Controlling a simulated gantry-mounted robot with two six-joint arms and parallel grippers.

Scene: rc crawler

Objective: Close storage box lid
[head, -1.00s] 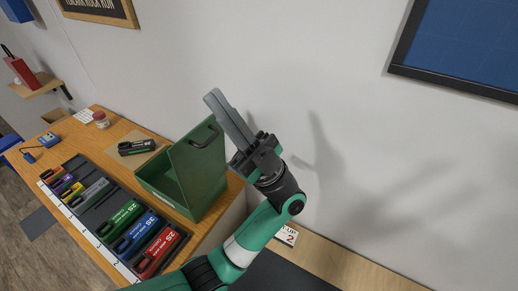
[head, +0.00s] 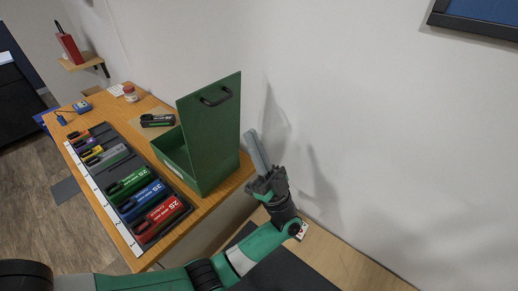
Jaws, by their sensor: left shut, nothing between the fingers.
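The green storage box (head: 172,150) stands on the wooden table with its lid (head: 213,130) raised upright. The lid has a black handle near its top edge. Most of the box's inside is hidden behind the lid. My left gripper (head: 256,149) is shut and empty, pointing up to the right of the lid, apart from it. My right gripper is not in view.
A dark tray (head: 112,163) with several coloured battery packs lies left of the box. A black device (head: 157,120) sits behind the box, with a small jar (head: 130,93) and a blue charger (head: 82,106) farther back. The white wall (head: 370,110) stands close on the right.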

